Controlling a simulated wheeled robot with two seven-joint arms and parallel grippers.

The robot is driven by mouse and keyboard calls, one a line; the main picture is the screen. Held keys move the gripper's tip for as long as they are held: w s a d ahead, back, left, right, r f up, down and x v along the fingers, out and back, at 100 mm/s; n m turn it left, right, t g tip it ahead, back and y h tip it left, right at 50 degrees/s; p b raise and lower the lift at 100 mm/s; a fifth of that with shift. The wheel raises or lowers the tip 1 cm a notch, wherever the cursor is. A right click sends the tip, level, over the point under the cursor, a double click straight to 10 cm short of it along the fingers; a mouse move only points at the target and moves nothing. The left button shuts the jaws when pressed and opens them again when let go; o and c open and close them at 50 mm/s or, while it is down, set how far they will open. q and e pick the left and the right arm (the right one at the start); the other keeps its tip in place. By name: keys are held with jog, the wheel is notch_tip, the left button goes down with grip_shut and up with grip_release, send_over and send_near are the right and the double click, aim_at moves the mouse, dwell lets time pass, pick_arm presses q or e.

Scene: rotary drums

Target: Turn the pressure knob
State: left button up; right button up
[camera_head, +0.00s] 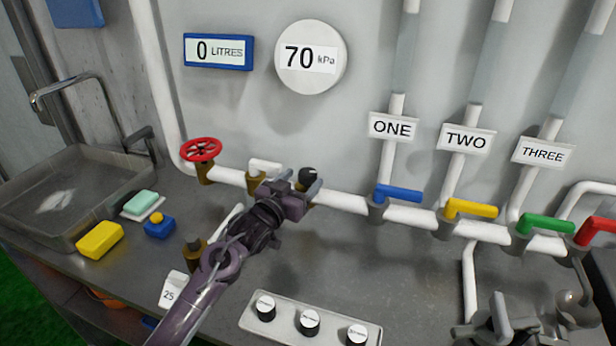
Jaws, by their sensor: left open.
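A round white gauge (297,57) on the wall reads 70 kPa. A black knob (308,174) sits on the white pipe below it, right at my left gripper (308,190). The gripper is open, with its fingers beside the knob, and partly hides the knob's brass fitting. I cannot tell whether the fingers touch the knob. My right gripper (515,322) shows only in part at the lower right edge; its jaws are unclear.
A red valve wheel (201,150) and a white lever (264,165) are left of the knob. Blue (398,193), yellow (472,208), green (546,223) and red (597,231) levers line the pipe rightward. A panel of dials (310,322) lies in front. A sink (75,190) is left.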

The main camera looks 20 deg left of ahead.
pick_arm(q)
jog(key=shift+v, duration=1.2)
